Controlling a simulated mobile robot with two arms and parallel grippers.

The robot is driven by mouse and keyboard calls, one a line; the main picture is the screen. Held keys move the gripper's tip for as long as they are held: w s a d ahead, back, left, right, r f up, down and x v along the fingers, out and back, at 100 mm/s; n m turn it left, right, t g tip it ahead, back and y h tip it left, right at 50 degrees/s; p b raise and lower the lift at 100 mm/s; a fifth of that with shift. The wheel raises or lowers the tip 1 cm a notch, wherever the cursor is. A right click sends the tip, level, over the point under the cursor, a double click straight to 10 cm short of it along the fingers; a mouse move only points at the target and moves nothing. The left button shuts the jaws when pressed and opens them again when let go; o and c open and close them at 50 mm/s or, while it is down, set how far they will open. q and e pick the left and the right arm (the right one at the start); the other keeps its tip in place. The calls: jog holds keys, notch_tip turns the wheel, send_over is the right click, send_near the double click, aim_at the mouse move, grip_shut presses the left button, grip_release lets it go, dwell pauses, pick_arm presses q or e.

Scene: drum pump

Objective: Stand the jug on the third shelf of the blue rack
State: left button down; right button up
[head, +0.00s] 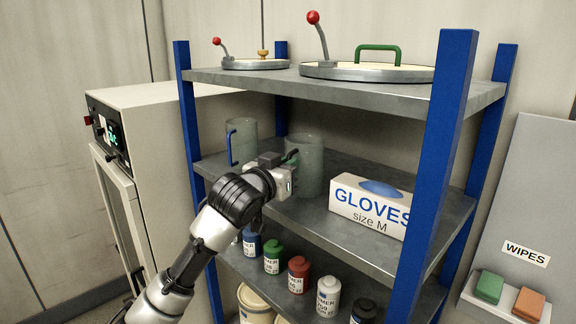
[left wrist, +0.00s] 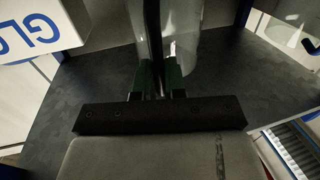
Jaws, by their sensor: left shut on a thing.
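The blue rack (head: 436,165) has grey shelves. A grey-green see-through jug (head: 311,165) with a dark handle is upright at the middle visible shelf (head: 337,222), left of the glove box. Its base seems to be on or just over the shelf; I cannot tell if it touches. My left gripper (head: 289,178) is shut on the jug's handle from the front left and partly hides the jug. In the left wrist view the dark handle (left wrist: 153,35) is between the fingers (left wrist: 159,78), with the jug's clear wall (left wrist: 186,30) beyond. My right gripper is not in view.
A second jug (head: 242,140) with a blue handle stands left on the same shelf. The glove box (head: 370,206) is to the right. Lids with red-knobbed levers (head: 365,72) lie on top. Several bottles (head: 298,275) stand below. A beige cabinet (head: 150,130) is left of the rack.

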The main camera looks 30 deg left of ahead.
pick_arm(q)
jog(key=shift+f, duration=0.15)
jog(key=c, duration=1.2)
grip_release()
jog(key=shift+s, duration=0.15)
jog(key=s+b, duration=0.2)
jog(key=s, duration=0.2)
jog(key=s+b, duration=0.2)
jog(key=s, duration=0.1)
jog(key=s+a+b, duration=0.1)
jog(key=s+b, duration=0.1)
jog(key=s, duration=0.2)
jog(key=shift+s+a, duration=0.1)
jog(key=shift+s, duration=0.25)
